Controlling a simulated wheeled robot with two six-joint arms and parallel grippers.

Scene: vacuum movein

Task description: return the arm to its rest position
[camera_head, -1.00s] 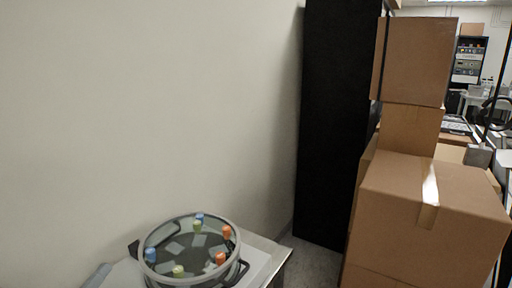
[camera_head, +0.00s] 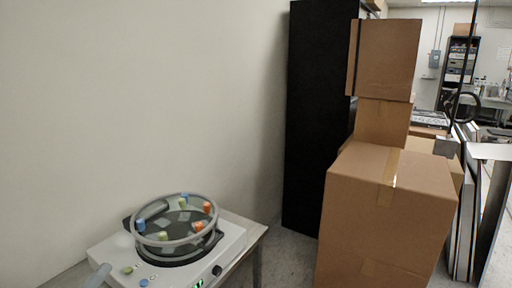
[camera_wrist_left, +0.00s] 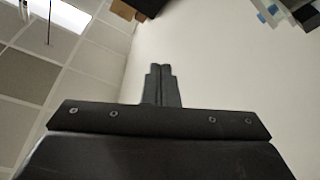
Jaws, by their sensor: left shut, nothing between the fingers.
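My left gripper (camera_wrist_left: 161,72) shows in the left wrist view. Its two dark fingers are together with nothing between them. Plain wall and ceiling panels lie behind it, so it is clear of any object there. In the head view a pale grey rounded part (camera_head: 97,276) shows at the lower left edge, beside the white device. It may be part of my left arm; I cannot tell. My right gripper is in neither view.
A white device (camera_head: 228,244) bears a clear round chamber (camera_head: 160,238) with orange, blue and green pieces, on a table against the wall (camera_head: 130,100). Stacked cardboard boxes (camera_head: 350,200) and a black cabinet (camera_head: 315,120) stand to the right. A floor gap lies between table and boxes.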

